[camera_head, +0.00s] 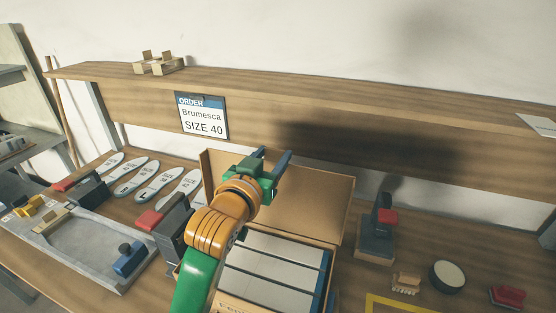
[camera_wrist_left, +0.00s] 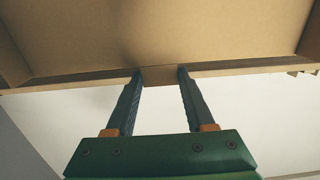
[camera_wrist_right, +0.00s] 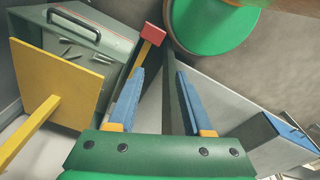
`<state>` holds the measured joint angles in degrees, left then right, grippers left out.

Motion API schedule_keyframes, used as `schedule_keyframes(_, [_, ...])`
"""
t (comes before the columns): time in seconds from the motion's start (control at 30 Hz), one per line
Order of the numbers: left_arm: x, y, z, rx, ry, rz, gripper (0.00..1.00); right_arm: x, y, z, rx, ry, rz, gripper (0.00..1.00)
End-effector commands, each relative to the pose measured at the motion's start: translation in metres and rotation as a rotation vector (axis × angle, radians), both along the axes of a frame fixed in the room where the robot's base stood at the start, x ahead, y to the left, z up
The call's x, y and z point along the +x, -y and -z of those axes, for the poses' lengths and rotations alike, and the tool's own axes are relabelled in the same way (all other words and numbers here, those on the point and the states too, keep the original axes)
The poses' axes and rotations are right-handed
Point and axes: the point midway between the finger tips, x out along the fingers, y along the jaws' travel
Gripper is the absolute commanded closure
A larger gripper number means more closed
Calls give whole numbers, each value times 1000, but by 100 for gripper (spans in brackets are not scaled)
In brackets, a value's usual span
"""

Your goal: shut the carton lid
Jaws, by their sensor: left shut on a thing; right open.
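The brown carton (camera_head: 221,307) stands on the bench at the centre of the head view, with long white blocks and dark dividers inside. Its lid (camera_head: 320,203) is raised and stands up behind the carton opening. My left gripper (camera_head: 275,166) is at the lid's upper edge. In the left wrist view its fingers (camera_wrist_left: 160,73) are shut on the edge of the lid (camera_wrist_left: 225,30), one finger on each side of a short stretch. My left arm hides part of the carton and lid. My right gripper (camera_wrist_right: 160,74) is open and empty, seen only in its wrist view.
Insoles (camera_head: 152,182), a grey tray (camera_head: 85,262) and a red-handled tool (camera_head: 165,220) lie left of the carton. A dark stand (camera_head: 375,240), a round tin (camera_head: 447,275) and a brush (camera_head: 406,283) are to the right. A shelf (camera_head: 330,97) with an order sign (camera_head: 202,116) runs behind.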

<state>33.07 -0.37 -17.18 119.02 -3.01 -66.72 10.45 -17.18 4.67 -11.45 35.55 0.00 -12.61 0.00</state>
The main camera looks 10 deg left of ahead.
Motion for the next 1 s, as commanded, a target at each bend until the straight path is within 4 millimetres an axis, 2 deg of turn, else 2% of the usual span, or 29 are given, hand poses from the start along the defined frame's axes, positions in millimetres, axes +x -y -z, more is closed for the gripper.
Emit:
schedule_keyframes(0.03, [-8, -2, 9, -7, 34, -1, 100, 0, 0, 15, 0, 0, 0, 50])
schedule_keyframes(0.1, [-18, -4, 9, -16, 82, 0, 100, 0, 0, 24, 0, 0, 0, 50])
schedule_keyframes(0.4, [-50, -10, 11, -48, 244, -1, 100, 0, 0, 56, 0, 0, 0, 50])
schedule_keyframes(0.7, [-63, -12, 10, -62, 310, 0, 100, 0, -1, 67, 1, 0, 1, 50])
schedule_keyframes(1.0, [-64, -13, 9, -62, 315, -1, 100, 0, -2, 67, 2, 0, 1, 50])
